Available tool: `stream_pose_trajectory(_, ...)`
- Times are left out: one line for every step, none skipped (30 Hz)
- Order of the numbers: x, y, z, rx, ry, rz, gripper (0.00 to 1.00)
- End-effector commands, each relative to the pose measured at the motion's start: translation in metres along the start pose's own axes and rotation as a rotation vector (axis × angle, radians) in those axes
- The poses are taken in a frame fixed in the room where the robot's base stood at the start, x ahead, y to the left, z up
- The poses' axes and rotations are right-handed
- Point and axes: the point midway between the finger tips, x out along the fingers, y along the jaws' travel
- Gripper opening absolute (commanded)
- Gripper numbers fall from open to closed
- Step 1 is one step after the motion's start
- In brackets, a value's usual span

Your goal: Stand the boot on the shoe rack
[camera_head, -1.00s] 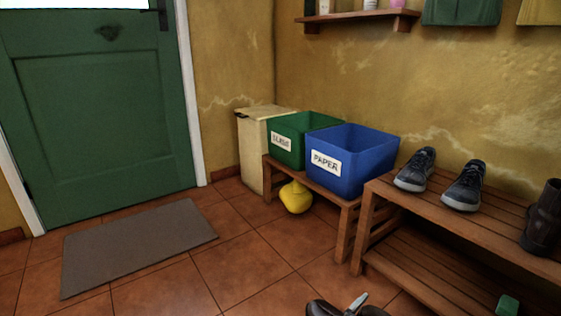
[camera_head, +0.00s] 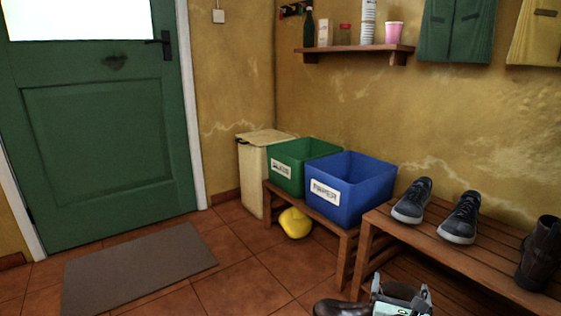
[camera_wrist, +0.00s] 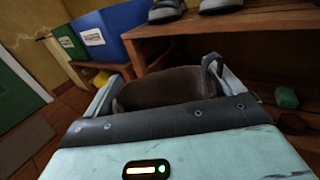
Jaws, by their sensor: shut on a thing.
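My gripper (camera_head: 400,290) is at the bottom of the head view, in front of the shoe rack. It is shut on a dark brown boot (camera_head: 338,307), whose toe part sticks out to the left. In the wrist view the brown boot (camera_wrist: 165,88) lies between the two fingers, and its lower part is hidden by the gripper body. The wooden shoe rack (camera_head: 440,247) stands at the right, with a slatted top and a lower shelf. A matching dark brown boot (camera_head: 542,255) stands upright at its right end.
Dark sneakers (camera_head: 411,201) and (camera_head: 459,218) stand on the rack top; bare slats lie between them and the standing boot. A blue paper bin (camera_head: 350,188) and a green bin (camera_head: 291,165) sit on a low bench left of the rack. A green object (camera_wrist: 286,97) lies on the lower shelf.

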Motion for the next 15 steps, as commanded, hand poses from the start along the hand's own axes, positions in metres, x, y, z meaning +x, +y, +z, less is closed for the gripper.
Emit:
stream_pose_trajectory(0.006,-0.004,0.014,-0.006,-0.004,0.039,0.40)
stream_pose_trajectory(0.009,-0.005,0.018,-0.008,-0.003,0.071,0.40)
stream_pose_trajectory(0.014,-0.006,0.024,-0.008,-0.003,0.116,0.40)
stream_pose_trajectory(0.017,-0.007,0.027,-0.010,-0.002,0.151,0.40)
stream_pose_trajectory(0.019,-0.008,0.029,-0.010,-0.002,0.183,0.40)
stream_pose_trajectory(0.022,-0.009,0.031,-0.009,-0.002,0.223,0.40)
stream_pose_trajectory(0.024,-0.011,0.031,-0.008,-0.001,0.248,0.40)
stream_pose_trajectory(0.025,-0.012,0.032,-0.008,0.000,0.271,0.40)
stream_pose_trajectory(0.026,-0.014,0.032,-0.007,0.000,0.296,0.40)
stream_pose_trajectory(0.027,-0.015,0.031,-0.006,0.000,0.311,0.40)
stream_pose_trajectory(0.028,-0.017,0.031,-0.006,0.000,0.325,0.40)
stream_pose_trajectory(0.029,-0.019,0.031,-0.004,-0.001,0.342,0.40)
stream_pose_trajectory(0.029,-0.021,0.030,-0.004,0.000,0.353,0.40)
stream_pose_trajectory(0.029,-0.022,0.029,-0.003,-0.001,0.364,0.40)
stream_pose_trajectory(0.030,-0.024,0.029,-0.003,0.000,0.375,0.40)
